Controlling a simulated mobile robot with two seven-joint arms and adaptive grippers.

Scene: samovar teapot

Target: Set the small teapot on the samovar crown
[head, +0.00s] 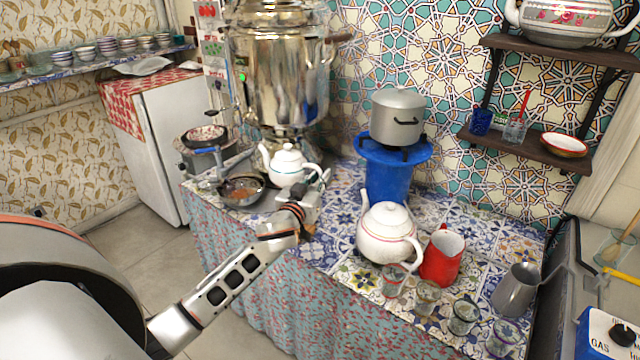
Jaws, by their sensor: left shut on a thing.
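A small white teapot (287,167) with a blue-green trim line is in front of the samovar, its spout to the left. My left gripper (316,188) is shut on its handle, at the teapot's right side; the fingertips are hard to make out. The teapot is upright; I cannot tell whether its base touches the counter. The large shiny metal samovar (277,85) stands behind it at the back of the counter. The samovar's crown is at the top edge of the view and partly cut off. My right gripper is not in view.
A bigger white teapot (384,238), a red jug (442,257), several glasses and a metal pitcher (516,290) stand on the tiled counter to the right. A blue stand (386,178) carries a grey pot (397,113). A pan (242,190) lies left of the small teapot.

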